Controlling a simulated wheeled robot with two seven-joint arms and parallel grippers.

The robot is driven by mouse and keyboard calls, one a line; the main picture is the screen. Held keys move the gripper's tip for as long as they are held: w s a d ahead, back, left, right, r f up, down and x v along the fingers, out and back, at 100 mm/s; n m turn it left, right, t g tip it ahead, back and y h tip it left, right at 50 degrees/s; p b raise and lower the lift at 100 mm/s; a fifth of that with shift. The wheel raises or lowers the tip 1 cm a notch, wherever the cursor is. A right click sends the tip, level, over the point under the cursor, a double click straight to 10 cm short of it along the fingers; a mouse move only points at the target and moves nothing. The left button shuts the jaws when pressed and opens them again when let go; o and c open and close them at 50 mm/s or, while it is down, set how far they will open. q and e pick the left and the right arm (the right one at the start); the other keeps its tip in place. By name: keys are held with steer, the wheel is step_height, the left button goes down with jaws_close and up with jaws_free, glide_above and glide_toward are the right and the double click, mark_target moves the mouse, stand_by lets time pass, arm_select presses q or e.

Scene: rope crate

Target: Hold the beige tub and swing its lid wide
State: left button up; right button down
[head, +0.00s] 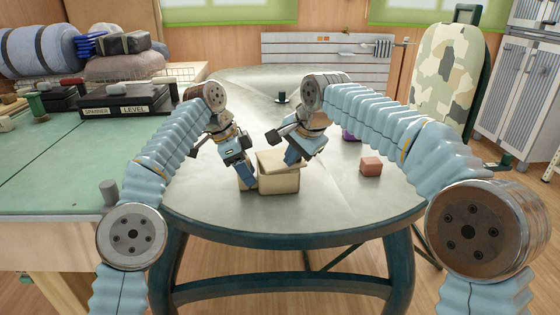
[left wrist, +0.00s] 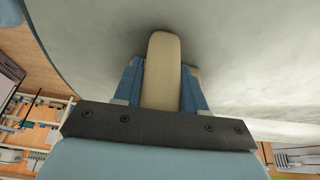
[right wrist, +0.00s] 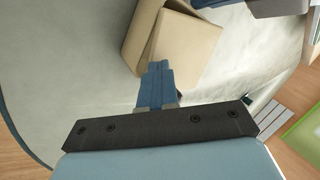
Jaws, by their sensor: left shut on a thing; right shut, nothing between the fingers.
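The beige tub (head: 280,183) stands on the round grey table, with its lid (head: 284,160) on top. In the right wrist view the lid (right wrist: 188,43) sits askew, with a dark gap beside the tub wall (right wrist: 138,28). My left gripper (head: 247,176) is at the tub's left side. In the left wrist view its fingers (left wrist: 162,85) are shut on a beige upright part of the tub (left wrist: 163,60). My right gripper (head: 292,160) is shut and empty behind the lid. Its closed fingertips (right wrist: 158,68) are close to the lid's edge; contact is unclear.
A reddish block (head: 371,167) lies on the table to the right of the tub. A purple thing (head: 350,134) is partly hidden behind my right arm. A small dark object (head: 282,98) stands at the back. The table front (head: 290,219) is clear.

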steer(key=w+d, duration=0.4)
steer(key=shift+w, duration=0.35)
stand_by(0.8)
steer(key=shift+r, duration=0.1)
stand_by(0.3)
step_height(320, 180, up, 7)
glide_above(304, 161)
steer(key=shift+w, duration=0.35)
stand_by(0.6)
stand_by(0.3)
steer(key=shift+s+f+n, duration=0.2)
steer(key=shift+f+n, duration=1.6)
steer(key=shift+n, duration=0.4)
steer(key=shift+s+f+n, duration=0.15)
steer(key=shift+f+n, duration=1.65)
steer(key=shift+n, duration=0.4)
